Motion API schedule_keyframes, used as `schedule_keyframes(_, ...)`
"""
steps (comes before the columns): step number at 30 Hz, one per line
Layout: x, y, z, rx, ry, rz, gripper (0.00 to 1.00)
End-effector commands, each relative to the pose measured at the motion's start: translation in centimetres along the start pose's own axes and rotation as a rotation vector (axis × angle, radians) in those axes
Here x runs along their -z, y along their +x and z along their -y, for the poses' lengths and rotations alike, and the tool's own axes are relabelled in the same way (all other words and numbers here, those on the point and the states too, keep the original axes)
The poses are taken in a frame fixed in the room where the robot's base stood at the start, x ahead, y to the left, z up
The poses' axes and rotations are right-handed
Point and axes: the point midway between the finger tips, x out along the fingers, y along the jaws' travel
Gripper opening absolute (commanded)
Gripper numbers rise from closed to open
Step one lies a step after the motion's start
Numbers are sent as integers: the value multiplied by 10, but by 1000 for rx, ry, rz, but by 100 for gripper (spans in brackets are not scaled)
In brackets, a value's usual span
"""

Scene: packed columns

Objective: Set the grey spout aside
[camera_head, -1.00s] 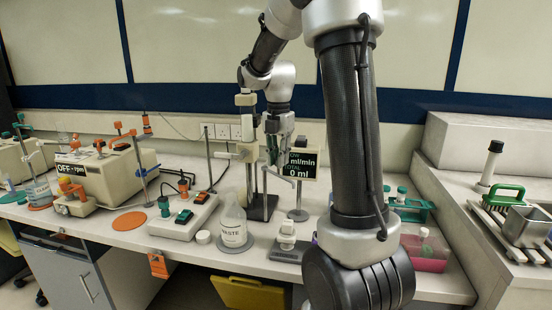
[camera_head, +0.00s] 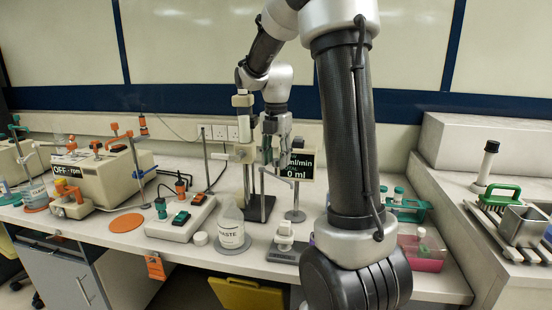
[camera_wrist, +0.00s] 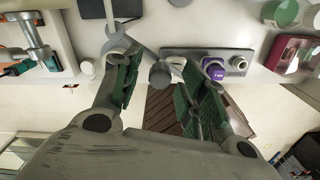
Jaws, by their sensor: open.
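The grey spout (camera_wrist: 160,73) appears as a short grey cylinder on a thin arm, between the two green-padded fingers of my gripper (camera_wrist: 160,92) in the wrist view. The fingers stand apart on either side of it, and I see no clear contact. In the head view my gripper (camera_head: 268,162) points down beside the column stand (camera_head: 246,152), in front of the flow display (camera_head: 300,165). A thin horizontal arm, likely the spout's, shows just below the fingers, but the spout itself is hard to make out there.
The waste bottle (camera_head: 231,232) stands in front of the stand. A small white-topped device (camera_head: 286,240) is to its right, and a switch box (camera_head: 182,217) to its left. A pink tray (camera_head: 421,253) is at the right. An orange disc (camera_head: 127,223) lies on the bench at left.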

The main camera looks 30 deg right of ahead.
Motion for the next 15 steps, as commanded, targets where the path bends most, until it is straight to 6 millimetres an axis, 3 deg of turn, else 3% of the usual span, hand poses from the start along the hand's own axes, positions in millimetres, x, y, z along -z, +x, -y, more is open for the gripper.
schedule_keyframes(5,-1,-18,-1,-3,0,3,42)
schedule_keyframes(15,-1,-91,-1,-3,0,3,42)
